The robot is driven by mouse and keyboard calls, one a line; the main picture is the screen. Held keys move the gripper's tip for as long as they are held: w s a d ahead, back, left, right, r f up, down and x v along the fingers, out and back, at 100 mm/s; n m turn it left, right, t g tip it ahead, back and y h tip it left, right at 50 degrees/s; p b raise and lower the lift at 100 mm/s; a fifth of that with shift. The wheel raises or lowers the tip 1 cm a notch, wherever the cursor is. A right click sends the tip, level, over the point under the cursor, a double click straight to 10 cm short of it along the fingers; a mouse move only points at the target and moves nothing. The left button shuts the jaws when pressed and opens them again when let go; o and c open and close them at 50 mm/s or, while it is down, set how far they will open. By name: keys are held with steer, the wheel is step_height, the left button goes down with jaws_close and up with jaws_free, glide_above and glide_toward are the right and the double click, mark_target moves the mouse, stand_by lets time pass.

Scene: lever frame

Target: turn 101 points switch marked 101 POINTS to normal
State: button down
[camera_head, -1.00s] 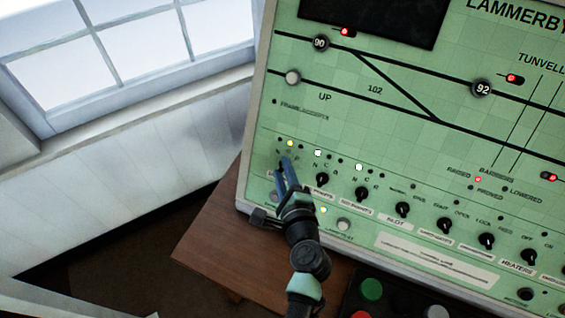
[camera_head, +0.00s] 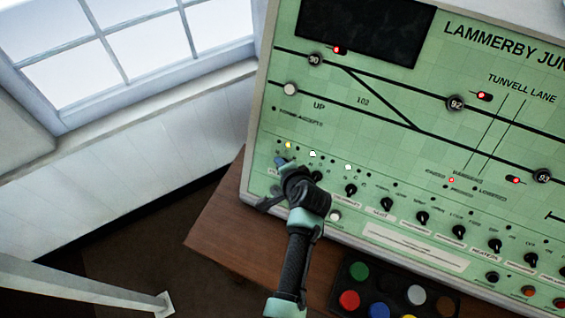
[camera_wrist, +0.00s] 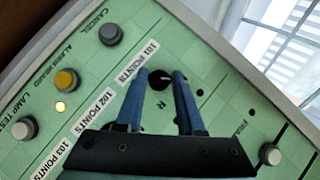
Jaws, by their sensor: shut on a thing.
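The 101 points switch (camera_wrist: 160,79) is a round black knob with a light pointer line, beside the white "101 POINTS" label (camera_wrist: 136,63) in the wrist view. In the head view my gripper (camera_head: 281,161) reaches the lower left of the green panel (camera_head: 290,112); my wrist hides the switch there. A yellow lamp (camera_head: 288,145) is lit just above.
More black knobs (camera_head: 351,190) run in a row to the right, the nearest close to my wrist. In the wrist view several push buttons (camera_wrist: 67,80) sit at the left. A dark box of coloured buttons (camera_head: 387,284) lies on the wooden desk (camera_head: 232,228) below the panel.

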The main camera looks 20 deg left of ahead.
steer(key=shift+r+n+h+p, duration=0.1)
steer(key=shift+n+h+p, duration=0.35)
steer(key=shift+n, duration=0.15)
steer(key=shift+g, duration=0.3)
steer(key=c, duration=0.5)
jaws_free()
steer(key=v, duration=1.3)
steer(key=shift+a, duration=0.1)
